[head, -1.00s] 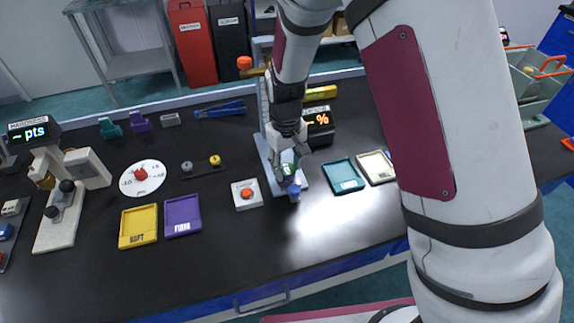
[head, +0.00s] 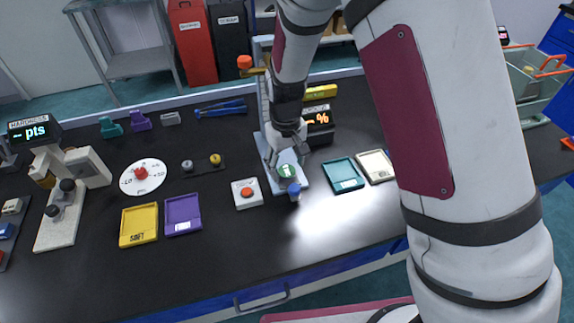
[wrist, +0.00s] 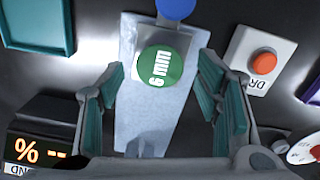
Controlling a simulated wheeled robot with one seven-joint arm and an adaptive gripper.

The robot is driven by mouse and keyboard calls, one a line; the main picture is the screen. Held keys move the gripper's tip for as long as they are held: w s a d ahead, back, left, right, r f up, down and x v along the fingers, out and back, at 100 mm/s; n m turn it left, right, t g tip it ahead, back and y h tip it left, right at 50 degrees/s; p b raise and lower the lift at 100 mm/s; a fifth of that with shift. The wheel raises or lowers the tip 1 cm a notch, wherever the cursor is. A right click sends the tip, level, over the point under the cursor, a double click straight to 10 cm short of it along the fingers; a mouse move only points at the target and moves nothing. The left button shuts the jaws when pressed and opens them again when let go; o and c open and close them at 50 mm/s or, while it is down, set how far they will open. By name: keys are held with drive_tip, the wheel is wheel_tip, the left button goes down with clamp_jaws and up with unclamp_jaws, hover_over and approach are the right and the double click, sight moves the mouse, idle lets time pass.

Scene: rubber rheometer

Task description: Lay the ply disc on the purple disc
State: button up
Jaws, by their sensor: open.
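A green disc marked "6 mm" (wrist: 161,67) lies on the pale base plate (wrist: 140,110) of the upright stand, close to its blue knob (wrist: 175,8). The disc also shows in the head view (head: 287,171). I take it for the ply disc. I cannot make out a purple disc; one under the green disc would be hidden. My gripper (wrist: 160,74) is open, with teal-padded fingers left and right of the green disc and apart from it. In the head view my gripper (head: 286,161) is over the stand's base.
A white box with an orange button (head: 247,193) stands left of the stand. Purple (head: 183,231) and yellow (head: 138,238) trays lie further left. A teal tray (head: 343,188) and a cream tray (head: 376,181) lie right. A "%" display (head: 318,119) stands behind. The front table is clear.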

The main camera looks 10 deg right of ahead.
wheel_tip(320, 180, up, 12)
drive_tip(key=shift+f+b, duration=0.2)
drive_tip(key=shift+b, duration=0.25)
wheel_tip(320, 180, up, 8)
drive_tip(key=r+m+t, duration=0.1)
hover_over(287, 171)
drive_tip(key=s+d, duration=0.4)
drive_tip(key=d, duration=0.1)
drive_tip(key=s+d+r+m+t, duration=0.1)
drive_tip(key=s+d+r+t, duration=0.1)
drive_tip(key=s, duration=0.7)
drive_tip(key=s+d+r+m+t, duration=0.2)
drive_tip(key=s+d+r, duration=0.3)
drive_tip(key=s+d, duration=0.2)
drive_tip(key=s, duration=0.2)
drive_tip(key=shift+s+r+m, duration=0.3)
drive_tip(key=shift+s, duration=0.1)
